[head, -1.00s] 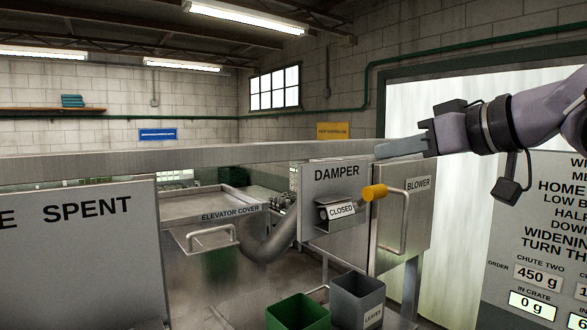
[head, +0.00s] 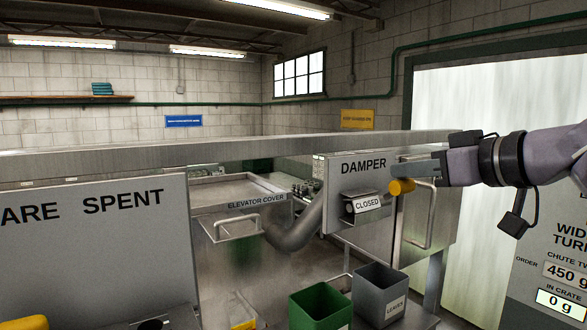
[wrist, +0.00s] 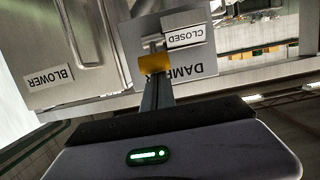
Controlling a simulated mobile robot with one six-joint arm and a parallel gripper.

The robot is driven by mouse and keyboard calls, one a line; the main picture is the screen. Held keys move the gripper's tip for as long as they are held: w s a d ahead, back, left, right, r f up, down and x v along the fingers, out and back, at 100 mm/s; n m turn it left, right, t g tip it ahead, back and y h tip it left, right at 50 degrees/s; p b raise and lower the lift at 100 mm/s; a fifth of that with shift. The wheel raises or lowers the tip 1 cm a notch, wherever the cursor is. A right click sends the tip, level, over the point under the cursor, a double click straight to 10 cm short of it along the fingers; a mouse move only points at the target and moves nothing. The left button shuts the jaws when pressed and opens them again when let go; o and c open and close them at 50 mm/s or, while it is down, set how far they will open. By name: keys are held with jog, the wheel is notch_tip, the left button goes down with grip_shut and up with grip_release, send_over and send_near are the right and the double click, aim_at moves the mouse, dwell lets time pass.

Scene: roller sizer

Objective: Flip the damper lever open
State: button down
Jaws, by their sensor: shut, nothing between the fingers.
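The damper lever's yellow knob (head: 402,186) sticks out from the grey panel marked DAMPER (head: 352,163). The small plate beside it reads CLOSED (head: 367,203). My gripper (head: 398,170) is shut and empty, just above the knob in the head view, its fingers pointing left. In the wrist view, the scene is upside down; the shut fingers (wrist: 156,84) reach to the yellow knob (wrist: 155,64) and overlap its lower edge. I cannot tell whether they touch it. The lever's arm is mostly hidden behind the knob.
A bar handle (head: 427,215) stands out right of the knob; the BLOWER label (wrist: 50,85) is near it in the wrist view. Green (head: 320,308) and grey (head: 380,295) bins stand below. The elevator cover (head: 235,190) is left.

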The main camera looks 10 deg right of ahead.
jog(key=shift+s+f+b, duration=0.1)
jog(key=shift+f+b, duration=0.3)
jog(key=shift+b, duration=0.25)
jog(key=shift+s+d+t+b, duration=0.1)
jog(key=shift+t+b, duration=0.2)
jog(key=shift+b, duration=0.35)
notch_tip(320, 180, down, 10)
jog(key=s+t+y+b, duration=0.2)
jog(key=t+b, duration=0.7)
jog(key=b, duration=3.2)
jog(key=shift+d+y, duration=0.4)
jog(key=shift+y, duration=0.4)
jog(key=shift+d+f+b, duration=0.1)
jog(key=shift+f+b, duration=0.1)
jog(key=shift+b, duration=0.2)
jog(key=shift+r, duration=0.1)
